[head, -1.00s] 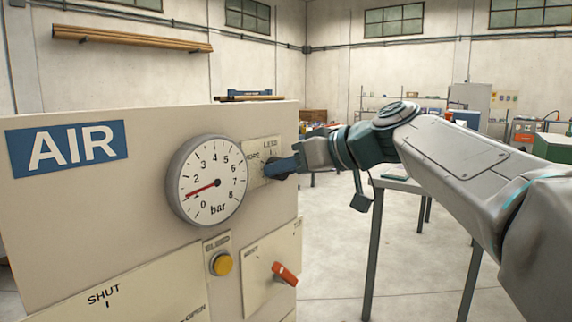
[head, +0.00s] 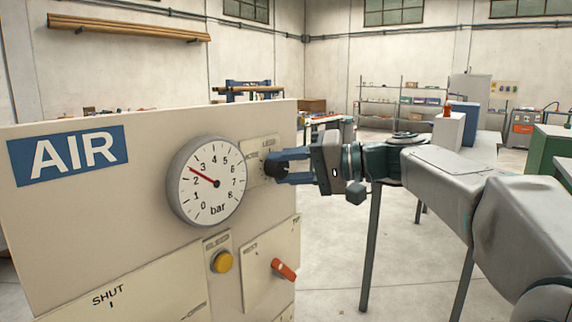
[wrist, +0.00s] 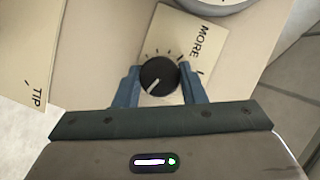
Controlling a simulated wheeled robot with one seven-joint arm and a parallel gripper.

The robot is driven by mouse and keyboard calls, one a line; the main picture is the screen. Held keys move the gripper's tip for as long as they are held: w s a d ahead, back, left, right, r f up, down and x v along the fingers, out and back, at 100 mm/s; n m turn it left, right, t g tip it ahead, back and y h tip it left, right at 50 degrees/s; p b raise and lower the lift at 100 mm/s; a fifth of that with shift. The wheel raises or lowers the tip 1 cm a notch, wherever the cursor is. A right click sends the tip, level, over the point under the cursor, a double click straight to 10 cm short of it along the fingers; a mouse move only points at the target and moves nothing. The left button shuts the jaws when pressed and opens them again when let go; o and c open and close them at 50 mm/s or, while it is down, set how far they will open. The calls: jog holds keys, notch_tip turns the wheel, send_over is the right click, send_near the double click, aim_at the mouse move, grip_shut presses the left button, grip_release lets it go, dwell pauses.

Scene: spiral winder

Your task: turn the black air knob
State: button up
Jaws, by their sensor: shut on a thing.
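The black air knob (wrist: 157,72) sits on a small cream plate marked MORE in the wrist view. Its white pointer line slants toward the lower left. My gripper (wrist: 160,84) is shut on the knob, with one blue finger on each side.
The panel carries a blue AIR sign (head: 68,155), a yellow button (head: 222,262) and a red-orange lever (head: 284,270) below the knob. A table with grey legs (head: 371,250) stands behind my arm. Open floor lies right of the panel.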

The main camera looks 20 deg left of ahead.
jog(key=m+y, duration=0.1)
jog(key=m, duration=0.1)
jog(key=m+y, duration=0.1)
jog(key=m, duration=0.1)
jog(key=shift+f+m+g+p, duration=0.1)
jog(key=shift+m+g+p, duration=0.2)
jog(key=shift+m, duration=0.1)
jog(key=m+y, duration=0.1)
jog(key=m, duration=0.3)
jog(key=shift+f+m+y, duration=0.15)
jog(key=shift+m+y, duration=0.25)
jog(key=shift+t+p, duration=0.3)
jog(key=shift+t, duration=0.2)
jog(key=o, duration=1)
jog(key=shift+d, duration=0.15)
jog(key=d+f+p, duration=0.1)
jog(key=d+f, duration=0.1)
jog(key=d, duration=1.1)
jog(key=shift+s+d+f, duration=0.2)
jog(key=shift+s+f, duration=0.05)
